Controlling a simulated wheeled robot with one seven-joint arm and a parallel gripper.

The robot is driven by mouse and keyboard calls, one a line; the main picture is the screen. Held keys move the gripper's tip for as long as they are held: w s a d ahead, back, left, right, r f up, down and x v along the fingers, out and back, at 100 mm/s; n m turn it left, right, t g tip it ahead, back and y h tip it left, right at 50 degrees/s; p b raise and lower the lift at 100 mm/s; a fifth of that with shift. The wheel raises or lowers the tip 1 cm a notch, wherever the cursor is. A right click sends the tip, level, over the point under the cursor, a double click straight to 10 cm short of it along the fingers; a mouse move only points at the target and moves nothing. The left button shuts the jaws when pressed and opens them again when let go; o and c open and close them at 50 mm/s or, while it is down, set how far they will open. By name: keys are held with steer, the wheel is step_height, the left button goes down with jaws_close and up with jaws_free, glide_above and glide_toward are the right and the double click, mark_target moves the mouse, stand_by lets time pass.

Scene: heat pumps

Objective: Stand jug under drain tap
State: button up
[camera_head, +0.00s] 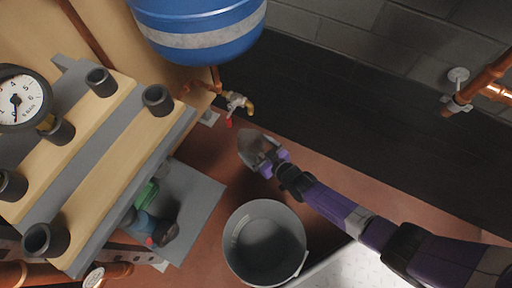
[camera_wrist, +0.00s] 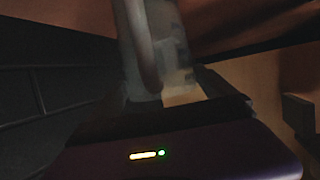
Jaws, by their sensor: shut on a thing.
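The jug (camera_head: 249,142) is a greyish, see-through vessel at the end of my arm in the head view. My gripper (camera_head: 268,160) is shut on it. In the wrist view the jug (camera_wrist: 160,40) fills the upper middle, with its curved handle towards me, between the fingers of my gripper (camera_wrist: 168,97). The drain tap (camera_head: 238,103) has a red lever and a brass spout and sits below the blue tank. In the head view the jug shows just below the tap, apart from it. I cannot tell whether the jug touches the floor.
A grey bucket (camera_head: 265,243) stands on the red-brown floor near my arm. The blue tank (camera_head: 197,28) hangs above the tap. Left are a pipe rack (camera_head: 107,155) with black sleeves and a pressure gauge (camera_head: 18,98). A dark wall (camera_head: 370,125) runs behind; copper pipe (camera_head: 485,80) is at right.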

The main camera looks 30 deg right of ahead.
steer(key=o, duration=1.6)
steer(key=shift+r, duration=0.15)
steer(key=p+v, duration=0.7)
steer(key=v, duration=0.5)
steer(key=shift+p, duration=0.4)
steer(key=shift+d+r, duration=0.1)
